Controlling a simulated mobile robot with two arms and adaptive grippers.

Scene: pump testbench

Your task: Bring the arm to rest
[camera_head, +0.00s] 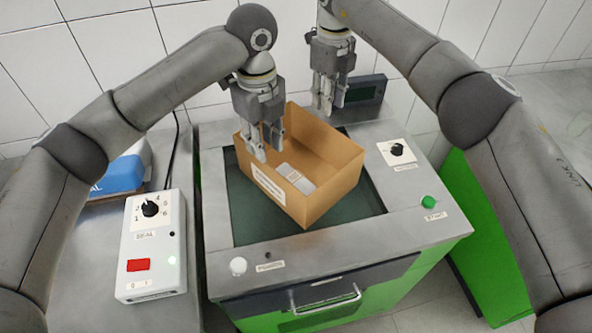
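My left gripper (264,148) is above the left side of an open cardboard box (335,192), with its fingertips close to the box's left wall. Its fingers look a little apart, with nothing seen between them. I cannot tell whether it touches the wall. A small grey-white item (296,178) lies inside the box.
The box stands on the dark recessed top of a metal bench (218,205). Around it are a black knob (397,149), a green button (428,202), a white button (238,266) and a display (365,90). A white control box (153,245) and a blue item (122,175) are at left.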

